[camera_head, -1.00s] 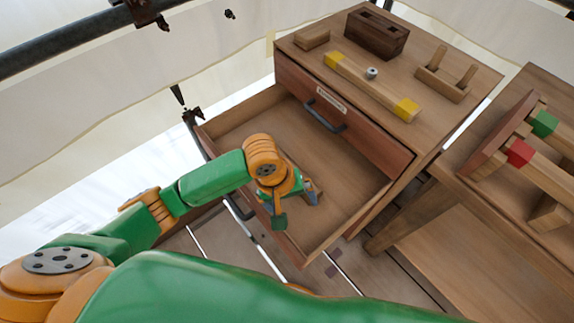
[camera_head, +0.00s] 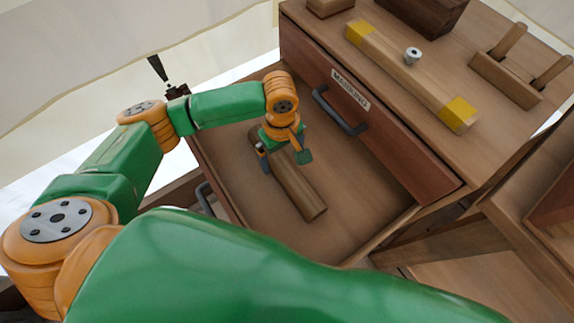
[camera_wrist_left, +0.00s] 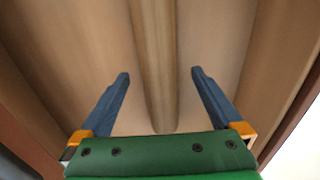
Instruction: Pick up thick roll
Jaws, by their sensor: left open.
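The thick roll (camera_head: 297,186) is a brown wooden cylinder lying in the open drawer (camera_head: 345,205). Its far end is partly hidden by my left gripper (camera_head: 275,162) in the head view. In the left wrist view, the roll (camera_wrist_left: 154,60) runs lengthwise between the two blue fingers. My left gripper (camera_wrist_left: 160,75) is open over it, with a gap on both sides of the roll. My right gripper is not in view.
A closed drawer with a label (camera_head: 350,88) and dark handle (camera_head: 340,112) stands just behind the open one. On the cabinet top lie a yellow-ended bar (camera_head: 400,68) and a two-peg wooden block (camera_head: 505,80). The drawer floor around the roll looks clear.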

